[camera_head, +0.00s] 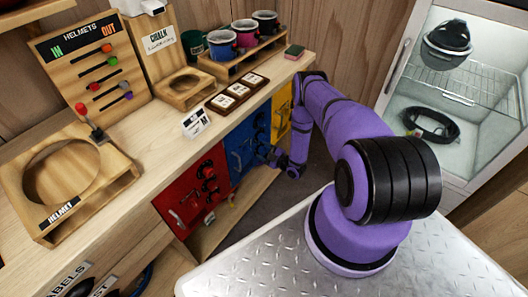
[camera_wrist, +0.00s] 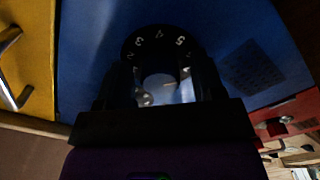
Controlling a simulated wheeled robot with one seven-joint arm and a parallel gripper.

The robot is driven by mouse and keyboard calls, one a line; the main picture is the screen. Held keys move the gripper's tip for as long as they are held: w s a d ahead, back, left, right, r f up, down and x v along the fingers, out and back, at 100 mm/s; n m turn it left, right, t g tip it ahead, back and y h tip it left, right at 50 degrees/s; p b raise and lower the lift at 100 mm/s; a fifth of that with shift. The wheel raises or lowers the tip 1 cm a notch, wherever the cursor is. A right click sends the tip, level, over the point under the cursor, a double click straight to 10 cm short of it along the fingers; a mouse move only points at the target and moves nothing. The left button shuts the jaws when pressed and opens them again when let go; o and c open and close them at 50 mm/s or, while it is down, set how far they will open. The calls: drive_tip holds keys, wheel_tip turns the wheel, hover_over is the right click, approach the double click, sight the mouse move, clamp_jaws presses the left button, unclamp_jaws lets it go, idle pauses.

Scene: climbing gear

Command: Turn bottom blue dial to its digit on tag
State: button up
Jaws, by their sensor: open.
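The blue door (camera_head: 238,150) is in the counter front, between the red and yellow doors, with a column of dark dials near its right edge. My gripper (camera_head: 272,157) is at the lower part of this column. In the wrist view, the bottom blue dial (camera_wrist: 158,42) is a dark disc with white digits, 3, 4 and 5 among them. My gripper (camera_wrist: 160,92) is open there, with one finger on each side of the dial's pale, shiny middle. Contact cannot be told. A white card (camera_head: 195,122) with small marks stands on the counter; its digits are not readable.
The red door (camera_head: 187,188) with its knobs is left of the blue one; the yellow door (camera_head: 281,112) is right. The yellow door's metal handle (camera_wrist: 12,75) is at the left in the wrist view. A glass-fronted cabinet (camera_head: 460,75) stands at the right.

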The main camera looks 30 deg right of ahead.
drive_tip(key=c, duration=0.9)
drive_tip(key=shift+m, duration=0.4)
drive_tip(key=m, duration=0.4)
drive_tip(key=shift+m, duration=0.4)
drive_tip(key=m, duration=0.5)
drive_tip(key=shift+s, duration=0.1)
drive_tip(key=m, duration=0.6)
drive_tip(key=shift+a, duration=0.1)
drive_tip(key=m, duration=0.4)
drive_tip(key=shift+m, duration=0.3)
